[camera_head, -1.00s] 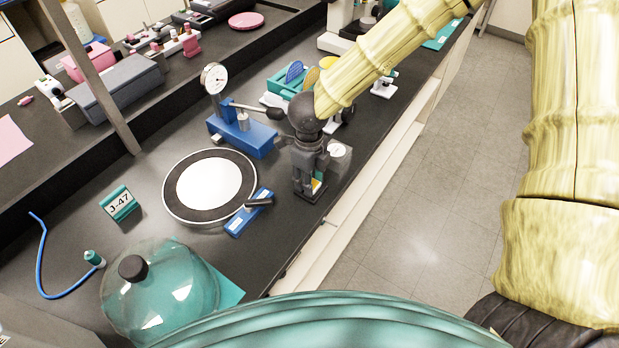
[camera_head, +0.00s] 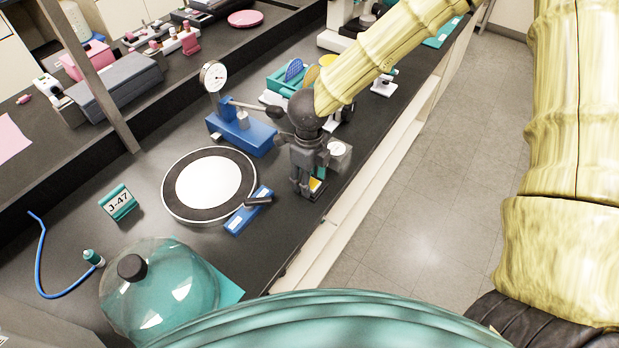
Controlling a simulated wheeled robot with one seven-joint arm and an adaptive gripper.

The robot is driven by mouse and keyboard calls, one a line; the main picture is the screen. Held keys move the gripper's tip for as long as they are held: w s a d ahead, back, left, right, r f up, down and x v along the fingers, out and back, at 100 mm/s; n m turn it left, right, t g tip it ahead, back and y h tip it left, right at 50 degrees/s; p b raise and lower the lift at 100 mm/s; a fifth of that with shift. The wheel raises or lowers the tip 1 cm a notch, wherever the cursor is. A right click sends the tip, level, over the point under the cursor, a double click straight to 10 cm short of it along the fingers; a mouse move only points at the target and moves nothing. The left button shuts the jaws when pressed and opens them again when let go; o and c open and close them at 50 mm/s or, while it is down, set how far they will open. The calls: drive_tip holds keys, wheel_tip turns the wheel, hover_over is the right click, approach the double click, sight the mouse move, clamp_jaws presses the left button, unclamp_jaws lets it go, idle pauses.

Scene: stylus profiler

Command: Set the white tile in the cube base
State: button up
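My gripper (camera_head: 305,190) points down near the bench's front edge, right of the round stage. Its fingers look close together, but their gap and anything between them cannot be made out. A small teal and yellow item (camera_head: 318,187) shows partly behind the fingers, mostly hidden by them. A grey block with a round white top (camera_head: 340,150) sits just behind and right of my gripper; I cannot tell whether it is the cube base. I cannot pick out the white tile for certain; it may be hidden by my gripper.
A black-rimmed round stage with a white centre (camera_head: 222,187) lies left of my gripper. A blue dial-gauge stand (camera_head: 243,135) stands behind it. A blue lever block (camera_head: 250,212), J-47 sign (camera_head: 119,203) and glass dome (camera_head: 160,290) are nearer. Bare bench lies around the sign.

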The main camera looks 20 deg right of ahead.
wheel_tip(320, 180, up, 12)
drive_tip(key=b, duration=0.1)
idle(0.4)
idle(0.8)
